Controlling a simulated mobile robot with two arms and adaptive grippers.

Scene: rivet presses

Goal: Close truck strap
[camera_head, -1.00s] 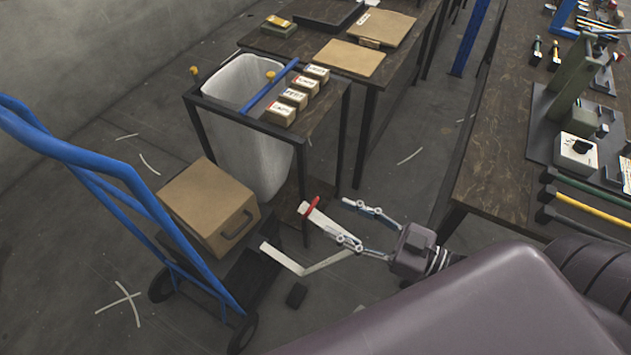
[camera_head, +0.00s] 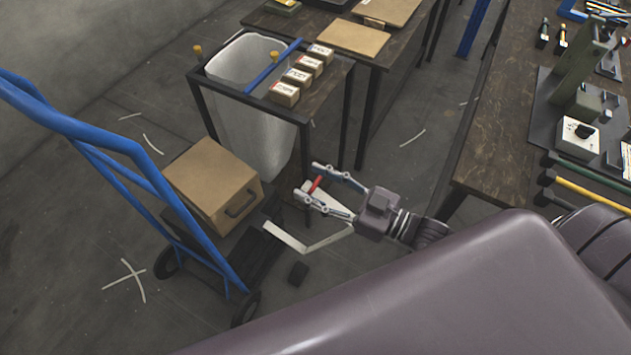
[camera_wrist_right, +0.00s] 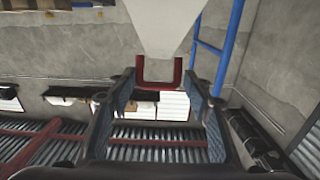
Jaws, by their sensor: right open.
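The blue hand truck (camera_head: 115,150) stands at the left with a cardboard box (camera_head: 205,175) on its base. Its white strap (camera_head: 290,237) sticks out to the right of the box in a bent shape, free of the box's front. The strap's red handle (camera_head: 316,185) is at its upper end. My right gripper (camera_head: 314,182) is open with its fingers on either side of the red handle. In the right wrist view the red U-shaped handle (camera_wrist_right: 159,84) sits between the fingertips (camera_wrist_right: 164,88), with a gap on both sides. My left gripper is not in view.
A small dark table (camera_head: 325,95) with several small boxes and a white bin (camera_head: 245,62) stands just behind the cardboard box. A workbench (camera_head: 500,135) with tools is at the right. Open floor lies at front left.

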